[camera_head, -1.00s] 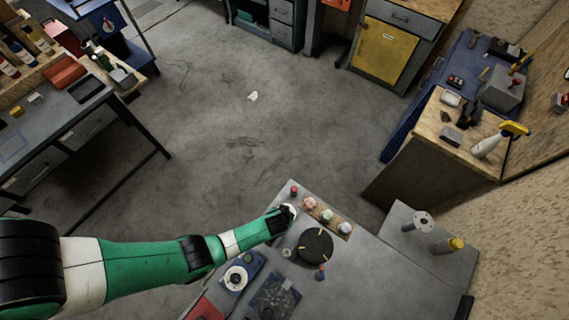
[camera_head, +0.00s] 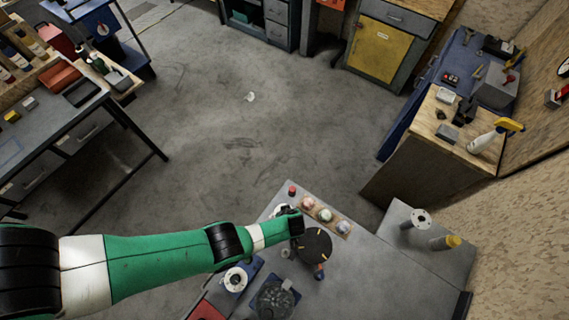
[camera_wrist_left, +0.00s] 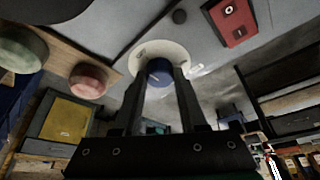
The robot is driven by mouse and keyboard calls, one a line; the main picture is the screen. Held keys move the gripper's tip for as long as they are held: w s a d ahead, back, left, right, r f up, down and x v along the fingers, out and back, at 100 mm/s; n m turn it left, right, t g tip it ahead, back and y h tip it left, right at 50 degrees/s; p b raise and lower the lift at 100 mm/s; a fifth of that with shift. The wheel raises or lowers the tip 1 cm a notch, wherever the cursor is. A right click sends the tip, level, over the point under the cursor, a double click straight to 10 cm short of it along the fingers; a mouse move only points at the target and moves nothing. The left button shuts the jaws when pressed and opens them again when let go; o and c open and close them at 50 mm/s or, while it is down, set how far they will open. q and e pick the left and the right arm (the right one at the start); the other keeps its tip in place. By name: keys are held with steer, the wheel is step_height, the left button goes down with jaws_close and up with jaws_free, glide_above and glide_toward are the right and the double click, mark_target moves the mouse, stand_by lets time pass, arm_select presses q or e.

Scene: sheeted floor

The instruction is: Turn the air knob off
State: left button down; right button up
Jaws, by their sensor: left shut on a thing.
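The likely air knob (camera_wrist_left: 158,70) is a small blue knob with a pale mark, at the middle of a round white plate (camera_wrist_left: 172,50) in the left wrist view. My left gripper (camera_wrist_left: 160,80) has its two dark fingers on either side of the knob and is shut on it. In the head view my left gripper (camera_head: 288,214) is over the left edge of the grey bench and mostly covers the plate; the knob is hidden there. My right gripper is in neither current view.
The bench (camera_head: 355,270) carries a row of coloured domes (camera_head: 325,215), a black disc with orange marks (camera_head: 316,248) and a small red button (camera_head: 292,190). A red switch (camera_wrist_left: 232,20) lies near the plate. Open floor (camera_head: 260,130) lies beyond the bench.

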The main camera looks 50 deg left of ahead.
stand_by(0.3)
arm_select(q)
steer(key=shift+c, duration=2.2)
jaws_free()
